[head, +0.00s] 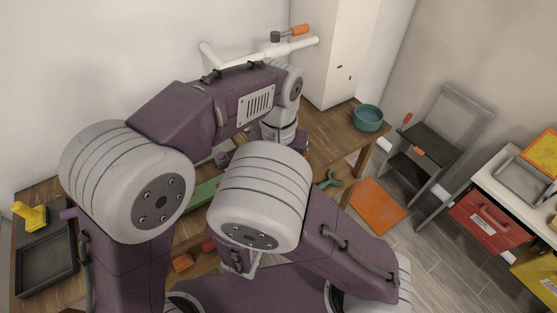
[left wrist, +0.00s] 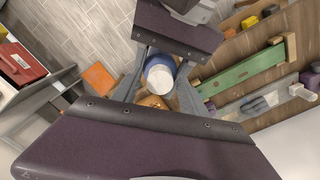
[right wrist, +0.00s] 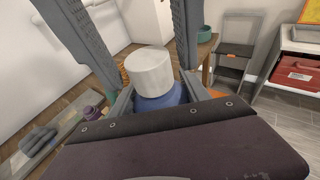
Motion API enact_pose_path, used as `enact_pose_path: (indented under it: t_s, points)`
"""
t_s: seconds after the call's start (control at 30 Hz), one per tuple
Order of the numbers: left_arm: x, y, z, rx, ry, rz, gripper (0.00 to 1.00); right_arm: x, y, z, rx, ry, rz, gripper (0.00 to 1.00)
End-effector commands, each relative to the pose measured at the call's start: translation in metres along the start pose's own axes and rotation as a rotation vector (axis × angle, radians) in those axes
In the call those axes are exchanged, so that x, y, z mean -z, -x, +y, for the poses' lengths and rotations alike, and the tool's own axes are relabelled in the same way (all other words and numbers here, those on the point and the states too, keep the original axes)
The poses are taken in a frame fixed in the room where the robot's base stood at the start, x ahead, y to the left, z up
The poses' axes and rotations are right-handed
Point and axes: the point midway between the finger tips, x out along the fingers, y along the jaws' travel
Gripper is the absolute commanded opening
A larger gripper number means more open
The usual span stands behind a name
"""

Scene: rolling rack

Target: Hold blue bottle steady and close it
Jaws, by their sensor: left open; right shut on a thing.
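The blue bottle (right wrist: 172,97) stands between the fingers of my right gripper (right wrist: 158,94), which is shut on it. A white cap (right wrist: 152,72) sits at the bottle's top; I cannot tell how tightly it is seated. In the left wrist view the white cap (left wrist: 160,79) shows with a blue part of the bottle (left wrist: 158,62) behind it. My left gripper (left wrist: 158,88) is open, its fingers on either side of the cap with gaps visible. In the head view my arms hide the bottle and both grippers.
A grey rack (head: 440,140) and a red bin (head: 490,220) stand right. A green bar (left wrist: 240,73) lies near the grippers.

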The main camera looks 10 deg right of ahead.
Motion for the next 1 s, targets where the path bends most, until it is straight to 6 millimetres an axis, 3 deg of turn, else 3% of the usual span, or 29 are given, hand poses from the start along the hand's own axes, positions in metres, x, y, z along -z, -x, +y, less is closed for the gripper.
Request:
enact_pose_path:
  t_s: [0.37, 0.57, 0.83, 0.87, 0.93, 1.0]
  points:
    - [-0.0001, -0.0068, 0.0, 0.0, 0.0, 0.001, 0.51, -0.0005, 0.0001, 0.0001, 0.0, 0.0, -0.001, 0.0]
    - [-0.0001, -0.0066, 0.0, 0.0, 0.0, 0.001, 0.0, -0.0005, 0.0001, 0.0001, 0.0, -0.001, -0.001, 0.0]
    - [0.0, -0.0065, 0.0, 0.0, -0.006, 0.001, 0.0, -0.0005, 0.0001, 0.0001, 0.0, -0.001, -0.001, 0.0]
    - [0.0, -0.0065, 0.0, 0.0, -0.006, 0.001, 0.37, -0.0005, 0.0001, 0.0001, 0.0, -0.001, -0.001, 0.0]
    - [0.0, -0.0065, 0.0, 0.0, -0.005, 0.001, 0.57, -0.0005, 0.0001, 0.0001, 0.0, -0.001, -0.001, 0.0]
    - [0.0, -0.0065, 0.0, 0.0, -0.005, 0.001, 0.57, -0.0005, 0.0001, 0.0001, 0.0, -0.001, -0.001, 0.0]
